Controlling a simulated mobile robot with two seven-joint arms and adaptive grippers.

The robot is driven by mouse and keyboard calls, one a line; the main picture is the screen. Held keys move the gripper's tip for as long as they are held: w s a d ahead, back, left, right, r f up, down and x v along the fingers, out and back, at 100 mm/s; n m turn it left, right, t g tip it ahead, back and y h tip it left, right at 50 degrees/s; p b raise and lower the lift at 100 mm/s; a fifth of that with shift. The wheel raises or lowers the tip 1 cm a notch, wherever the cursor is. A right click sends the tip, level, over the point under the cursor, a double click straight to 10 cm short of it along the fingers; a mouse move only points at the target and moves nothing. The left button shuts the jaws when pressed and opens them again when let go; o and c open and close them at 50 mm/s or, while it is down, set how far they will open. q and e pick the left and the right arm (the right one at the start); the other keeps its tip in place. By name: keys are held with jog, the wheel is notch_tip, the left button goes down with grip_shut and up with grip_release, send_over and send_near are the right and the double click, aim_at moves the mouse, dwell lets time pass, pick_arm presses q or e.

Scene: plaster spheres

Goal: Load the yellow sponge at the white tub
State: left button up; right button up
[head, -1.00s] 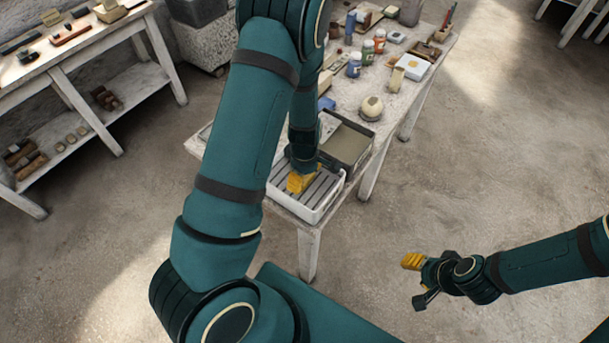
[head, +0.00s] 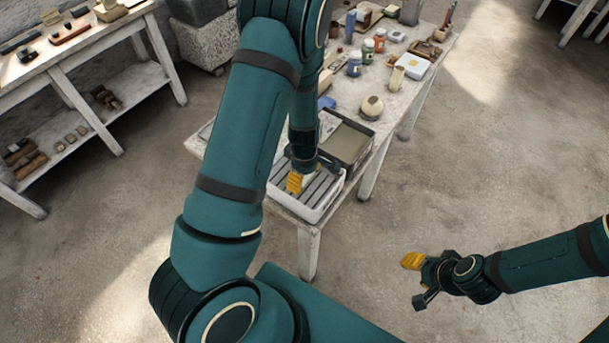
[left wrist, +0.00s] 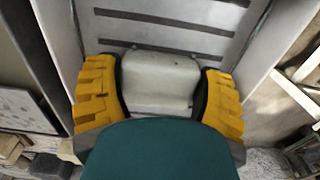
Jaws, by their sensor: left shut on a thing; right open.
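The white tub (head: 313,215) stands at the near corner of the work table, with dark slots across its floor. My left gripper (head: 301,182) is over the tub and points down into it. In the left wrist view its yellow finger pads are shut on a pale grey-white block (left wrist: 160,82), with the slotted tub floor (left wrist: 175,28) behind. I cannot tell whether the block touches the floor. I see no clearly yellow sponge; the yellow here is on the finger pads. My right gripper (head: 415,280) is open and empty, out over the bare floor.
A grey-rimmed box (head: 347,140) stands just behind the tub. A pale ball (head: 371,107), paint jars (head: 354,65) and small tools crowd the table farther back. A second bench (head: 75,55) stands at the left. The floor at the right is clear.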

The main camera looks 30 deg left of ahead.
dwell(0.4)
pick_arm(q)
jog(key=shift+r+p, duration=3.1)
jog(key=shift+r, duration=0.45)
jog(key=shift+f, duration=0.1)
